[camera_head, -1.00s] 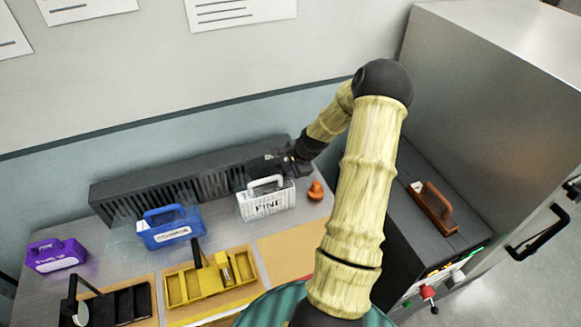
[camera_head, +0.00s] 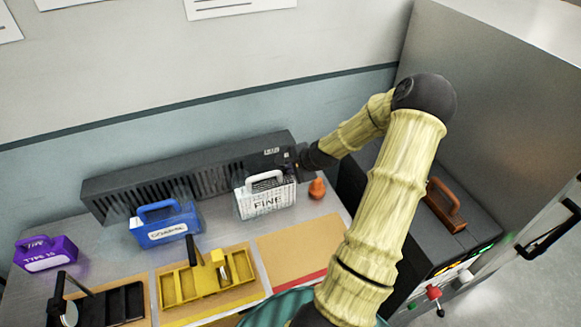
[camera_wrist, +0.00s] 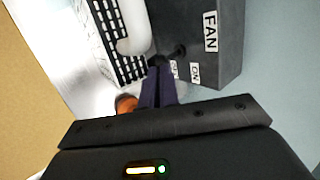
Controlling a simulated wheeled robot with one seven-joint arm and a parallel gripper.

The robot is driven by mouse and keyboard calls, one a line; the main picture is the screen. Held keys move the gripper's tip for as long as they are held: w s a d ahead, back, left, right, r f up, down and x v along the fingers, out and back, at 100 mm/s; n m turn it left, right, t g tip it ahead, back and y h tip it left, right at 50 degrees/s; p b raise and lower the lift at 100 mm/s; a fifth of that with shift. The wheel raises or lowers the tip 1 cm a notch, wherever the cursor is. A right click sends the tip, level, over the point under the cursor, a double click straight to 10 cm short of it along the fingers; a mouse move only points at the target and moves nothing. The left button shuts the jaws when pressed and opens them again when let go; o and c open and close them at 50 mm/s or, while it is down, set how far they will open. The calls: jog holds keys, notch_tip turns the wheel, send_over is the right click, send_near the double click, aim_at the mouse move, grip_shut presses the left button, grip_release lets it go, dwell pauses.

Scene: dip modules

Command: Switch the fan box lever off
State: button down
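The fan box (camera_head: 180,172) is a long dark grey vented box along the wall. Its FAN label (camera_wrist: 210,30) shows in the wrist view, with an ON label (camera_wrist: 195,72) and a partly covered OFF label (camera_wrist: 174,68). The lever (camera_wrist: 179,51) is a short dark stick with a round knob, close to my fingertips; its base is hard to make out. My gripper (camera_wrist: 158,68) has its two dark fingers together, tips beside the lever and the OFF label. I cannot tell whether they touch. In the head view my gripper (camera_head: 290,160) is at the box's right end.
A white FINE module (camera_head: 265,200) stands just in front of the box, close to my gripper. An orange-brown knob-like object (camera_head: 317,188) is to its right. A blue module (camera_head: 165,225) and a yellow tray (camera_head: 185,288) lie farther left. A dark cabinet (camera_head: 470,235) stands right.

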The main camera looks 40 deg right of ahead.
jog(key=shift+w+r, duration=0.1)
jog(key=shift+r, duration=0.05)
jog(key=shift+r+p, duration=0.65)
jog(key=shift+p, duration=0.1)
jog(key=s+d+r+p, duration=0.1)
jog(key=s+r, duration=0.5)
jog(key=r, duration=0.6)
jog(key=shift+r, duration=0.25)
jog(key=shift+d, duration=0.15)
